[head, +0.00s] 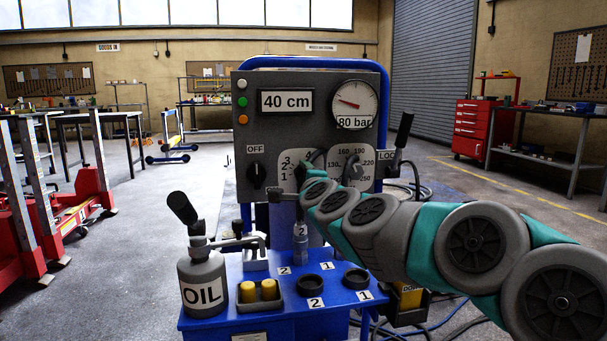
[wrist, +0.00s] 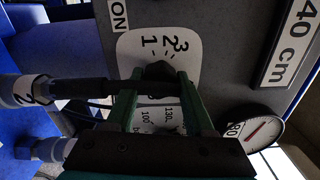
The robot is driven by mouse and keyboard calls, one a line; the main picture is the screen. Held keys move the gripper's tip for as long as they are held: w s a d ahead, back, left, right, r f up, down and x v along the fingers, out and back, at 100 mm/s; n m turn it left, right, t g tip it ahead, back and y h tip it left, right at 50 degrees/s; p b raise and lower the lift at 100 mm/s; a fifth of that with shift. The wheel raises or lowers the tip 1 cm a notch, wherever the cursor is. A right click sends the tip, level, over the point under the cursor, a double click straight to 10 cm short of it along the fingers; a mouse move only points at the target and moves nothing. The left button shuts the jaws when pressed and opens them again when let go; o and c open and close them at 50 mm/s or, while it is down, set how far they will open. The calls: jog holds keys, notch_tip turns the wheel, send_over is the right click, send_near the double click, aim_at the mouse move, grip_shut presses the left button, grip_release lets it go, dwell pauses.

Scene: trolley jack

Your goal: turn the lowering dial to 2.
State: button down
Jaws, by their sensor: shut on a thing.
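The lowering dial's white plate (head: 287,161), marked 1, 2 and 3, is on the grey panel, left of the pressure dial. It also shows in the wrist view (wrist: 140,48), turned on its side. Its dark knob (wrist: 158,69) sits between the fingertips of my gripper (wrist: 160,76). My gripper is shut on this knob. My fingers and wrist hide part of the knob and of the plate. I cannot tell which number the knob points to. In the head view my arm reaches in from the right and covers the lower part of the dial.
A black OFF switch (head: 256,175) is left of the dial, and the pressure dial (head: 355,171) is close on its right. The display (head: 286,101) reads 40 cm. Below, the blue trolley top (head: 235,268) holds an oil can (head: 203,280) and an upright hose connector (head: 300,243).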

jog(key=n, duration=0.7)
jog(key=n+b, duration=0.1)
jog(key=n, duration=1.4)
jog(key=shift+d+f+b, duration=0.2)
jog(key=shift+f+b, duration=0.15)
jog(key=shift+f, duration=0.05)
jog(key=c, duration=0.6)
grip_release()
jog(key=o, duration=0.3)
jog(key=shift+r, duration=0.15)
jog(key=shift+s, duration=0.1)
